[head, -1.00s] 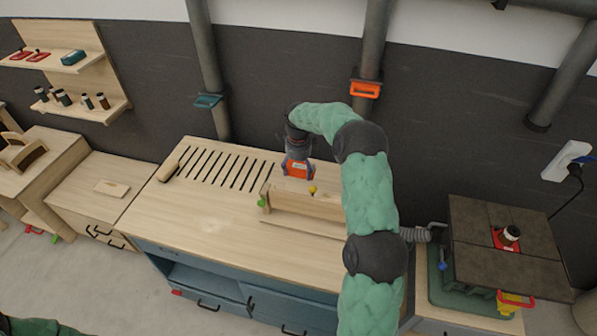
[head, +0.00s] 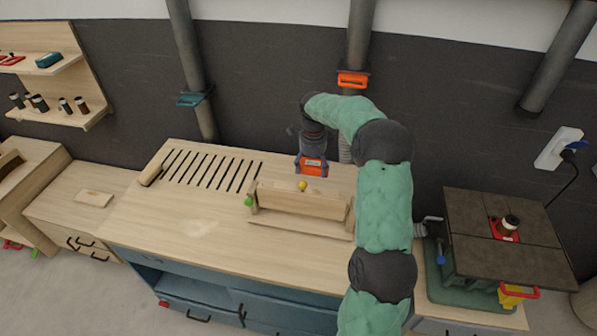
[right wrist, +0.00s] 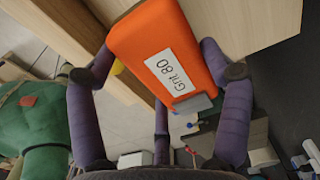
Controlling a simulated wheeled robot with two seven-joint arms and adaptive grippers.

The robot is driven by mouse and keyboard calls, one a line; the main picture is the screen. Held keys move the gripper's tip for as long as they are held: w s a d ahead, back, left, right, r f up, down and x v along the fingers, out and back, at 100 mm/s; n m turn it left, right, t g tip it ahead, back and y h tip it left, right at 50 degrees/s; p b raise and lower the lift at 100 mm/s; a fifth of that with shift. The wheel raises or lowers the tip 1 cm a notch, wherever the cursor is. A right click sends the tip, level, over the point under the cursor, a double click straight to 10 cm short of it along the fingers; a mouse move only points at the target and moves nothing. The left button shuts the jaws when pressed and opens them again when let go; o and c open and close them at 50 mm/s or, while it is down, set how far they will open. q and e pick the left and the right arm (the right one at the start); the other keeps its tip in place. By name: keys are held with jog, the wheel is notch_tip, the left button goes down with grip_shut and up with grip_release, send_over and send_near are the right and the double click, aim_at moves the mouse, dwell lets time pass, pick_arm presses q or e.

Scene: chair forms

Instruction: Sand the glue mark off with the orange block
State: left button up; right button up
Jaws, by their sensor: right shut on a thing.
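The orange block (head: 311,171) is in my right gripper (head: 312,160), just behind the wooden chair form on the workbench. The right wrist view shows the block (right wrist: 160,45) close up, with a white "Grit 80" label, and the purple fingers of the gripper (right wrist: 163,85) around it. The gripper is shut on the block. A faint pale patch (head: 200,226) lies on the bench top left of the form; I cannot tell if it is the glue mark. My left gripper is not in view.
The wooden form (head: 300,204) has a yellow knob (head: 303,185) and a green knob (head: 249,201). The slotted bench top (head: 170,235) is clear at the front left. A dark machine table (head: 465,215) stands at the right. Pipes run up the back wall.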

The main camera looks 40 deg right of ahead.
aim_at(316, 192)
jog(key=shift+s+d+b, duration=0.4)
jog(key=shift+s+d, duration=0.05)
jog(key=shift+s, duration=0.25)
jog(key=shift+f+b, duration=2.65)
jog(key=shift+f, duration=1.25)
jog(key=shift+f+b, duration=0.35)
jog(key=shift+f, duration=0.25)
jog(key=shift+s+d+r, duration=0.1)
jog(key=shift+s+d, duration=0.75)
jog(key=shift+s, duration=0.25)
jog(key=shift+w+a+f, duration=0.2)
jog(key=shift+w+a, duration=0.7)
jog(key=shift+w, duration=0.2)
jog(key=shift+s, duration=0.1)
